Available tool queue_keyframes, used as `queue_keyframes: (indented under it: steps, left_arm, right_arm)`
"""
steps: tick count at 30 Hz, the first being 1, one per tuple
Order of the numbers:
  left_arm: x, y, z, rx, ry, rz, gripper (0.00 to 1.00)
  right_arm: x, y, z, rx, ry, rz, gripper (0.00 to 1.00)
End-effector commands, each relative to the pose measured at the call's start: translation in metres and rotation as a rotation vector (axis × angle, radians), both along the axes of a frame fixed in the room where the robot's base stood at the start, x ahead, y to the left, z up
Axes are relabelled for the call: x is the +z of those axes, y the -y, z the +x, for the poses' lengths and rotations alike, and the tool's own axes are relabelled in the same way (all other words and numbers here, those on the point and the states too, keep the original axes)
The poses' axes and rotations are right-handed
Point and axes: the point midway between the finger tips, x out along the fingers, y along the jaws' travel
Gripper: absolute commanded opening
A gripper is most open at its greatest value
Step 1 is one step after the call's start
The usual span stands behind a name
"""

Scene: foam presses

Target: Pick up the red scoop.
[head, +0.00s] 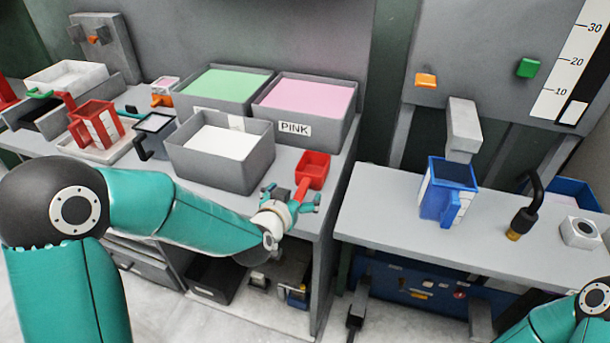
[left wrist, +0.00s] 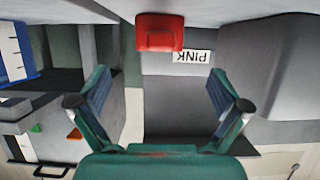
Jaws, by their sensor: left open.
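The red scoop (head: 314,166) sits on the grey bench in front of the PINK bin, its handle pointing towards the bench's front edge. My left gripper (head: 292,197) is open at the handle end of the scoop, with its fingers spread to either side. In the left wrist view, which looks upside down, the red scoop (left wrist: 159,32) shows at the top middle, beyond the open fingers of the left gripper (left wrist: 159,98). I cannot tell whether they touch the handle. Only a part of my right arm shows at the lower right; its gripper is out of view.
The bin labelled PINK (head: 298,128), a green-filled bin (head: 215,105) and a white-filled bin (head: 220,175) stand behind and left of the scoop. A red jug (head: 97,127) is further left. A blue jug (head: 447,190) stands on the right bench (head: 385,205), across a gap.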

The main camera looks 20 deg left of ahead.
Motion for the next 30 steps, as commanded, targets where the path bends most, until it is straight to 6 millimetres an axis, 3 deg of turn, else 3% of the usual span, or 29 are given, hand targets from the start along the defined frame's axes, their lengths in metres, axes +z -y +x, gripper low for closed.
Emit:
queue_keyframes:
  steps: [3,11,21,30]
  left_arm:
    - [-0.006,0.000,0.016,0.000,-0.001,0.000,1.00]
    - [-0.011,0.001,0.030,0.000,-0.001,0.000,1.00]
    - [-0.027,0.003,0.068,0.000,-0.002,-0.001,1.00]
    - [-0.029,0.002,0.071,0.000,-0.001,-0.001,0.97]
  right_arm:
    - [0.004,0.000,0.000,0.000,0.000,0.000,0.40]
    - [0.008,0.000,0.000,0.000,0.000,0.000,0.40]
    - [0.021,0.000,0.000,0.000,0.000,0.000,0.40]
    - [0.021,0.000,0.000,0.000,0.000,0.000,0.40]
